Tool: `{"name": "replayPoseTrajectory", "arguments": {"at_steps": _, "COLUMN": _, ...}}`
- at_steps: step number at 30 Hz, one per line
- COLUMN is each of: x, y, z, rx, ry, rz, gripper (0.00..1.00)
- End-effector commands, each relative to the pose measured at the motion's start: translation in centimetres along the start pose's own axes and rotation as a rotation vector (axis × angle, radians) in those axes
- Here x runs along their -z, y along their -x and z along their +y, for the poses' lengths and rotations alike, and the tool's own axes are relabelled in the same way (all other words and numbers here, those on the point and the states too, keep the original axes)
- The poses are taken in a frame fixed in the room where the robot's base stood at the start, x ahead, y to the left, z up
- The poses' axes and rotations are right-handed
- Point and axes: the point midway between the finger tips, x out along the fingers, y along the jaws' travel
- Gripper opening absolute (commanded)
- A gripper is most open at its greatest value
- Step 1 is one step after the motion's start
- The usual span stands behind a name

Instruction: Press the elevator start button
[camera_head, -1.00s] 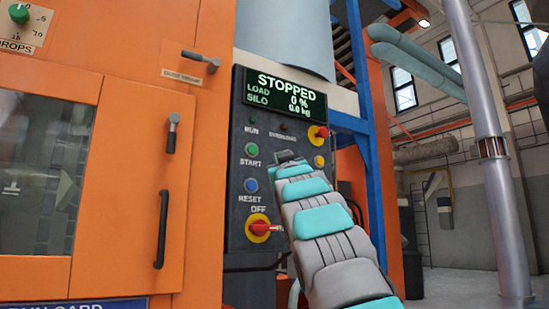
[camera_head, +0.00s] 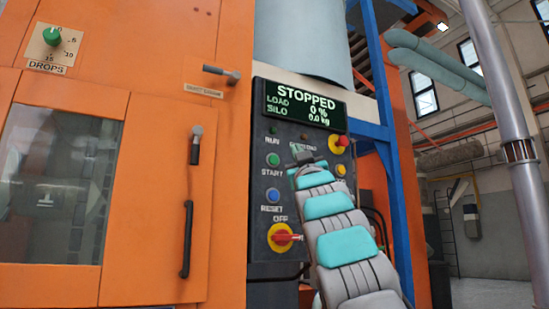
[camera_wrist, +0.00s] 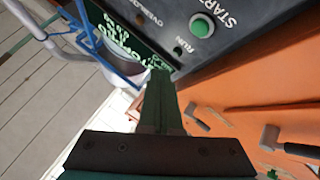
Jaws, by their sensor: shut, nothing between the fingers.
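The green START button (camera_head: 273,159) is on the left side of a dark control panel (camera_head: 262,215), above its START label. It also shows near the top of the wrist view (camera_wrist: 202,26). My gripper (camera_head: 302,153) is just right of the button in the head view, in front of the panel. In the wrist view my gripper (camera_wrist: 160,75) is shut and empty. Its fingertips point towards the display and lie off to the side of the button, apart from it. The arm hides part of the panel's right side.
The display (camera_head: 303,103) reads STOPPED, load 0 %. A blue RESET button (camera_head: 273,195) and a red-yellow OFF switch (camera_head: 282,237) sit below START. A red-yellow knob (camera_head: 340,142) is at the upper right. An orange cabinet (camera_head: 150,150) stands left, a blue frame (camera_head: 380,60) right.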

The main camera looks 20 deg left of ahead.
Motion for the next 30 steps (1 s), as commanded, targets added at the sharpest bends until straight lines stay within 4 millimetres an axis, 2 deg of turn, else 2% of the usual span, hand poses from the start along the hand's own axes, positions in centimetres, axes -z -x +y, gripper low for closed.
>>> {"name": "replayPoseTrajectory", "arguments": {"at_steps": 18, "x": -2.9, "y": -4.7, "z": -3.1, "rx": 0.001, "ry": -0.001, "rz": -0.001, "gripper": 0.00}}
{"name": "replayPoseTrajectory", "arguments": {"at_steps": 30, "x": -3.9, "y": -5.3, "z": -3.9, "rx": 0.000, "ry": 0.000, "rz": -0.001, "gripper": 0.00}}
